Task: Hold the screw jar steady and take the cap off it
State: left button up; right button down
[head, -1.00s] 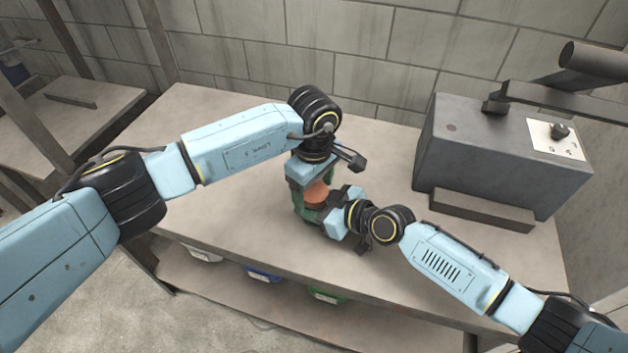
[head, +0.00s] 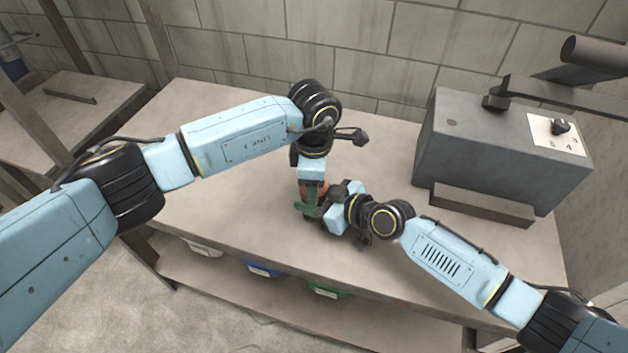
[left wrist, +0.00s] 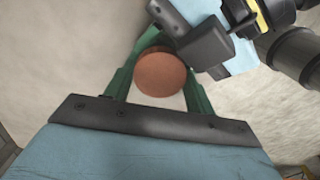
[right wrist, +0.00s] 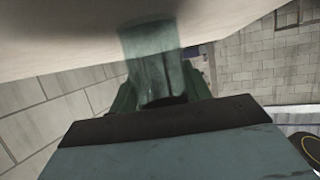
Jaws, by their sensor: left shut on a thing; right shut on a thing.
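The orange-brown cap (left wrist: 160,72) shows as a round disc between the green fingers of my left gripper (left wrist: 162,60), which is shut on it from above. In the head view only a sliver of the cap (head: 322,190) shows. The jar (right wrist: 153,60) is a translucent, greenish, upright cylinder in the right wrist view. My right gripper (right wrist: 160,90) is shut on the jar's body from the side, below the left gripper. In the head view the grippers hide most of the jar. I cannot tell whether cap and jar are still touching.
The jar is at the front middle of a beige bench (head: 220,150). A grey metal box (head: 480,150) with a dial stands at the right rear. Bins, including a blue one (head: 262,270), sit under the front edge. The bench's left part is clear.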

pick_arm(q)
jog(key=n, duration=0.3)
jog(key=o, duration=1.1)
jog(key=shift+s, duration=0.1)
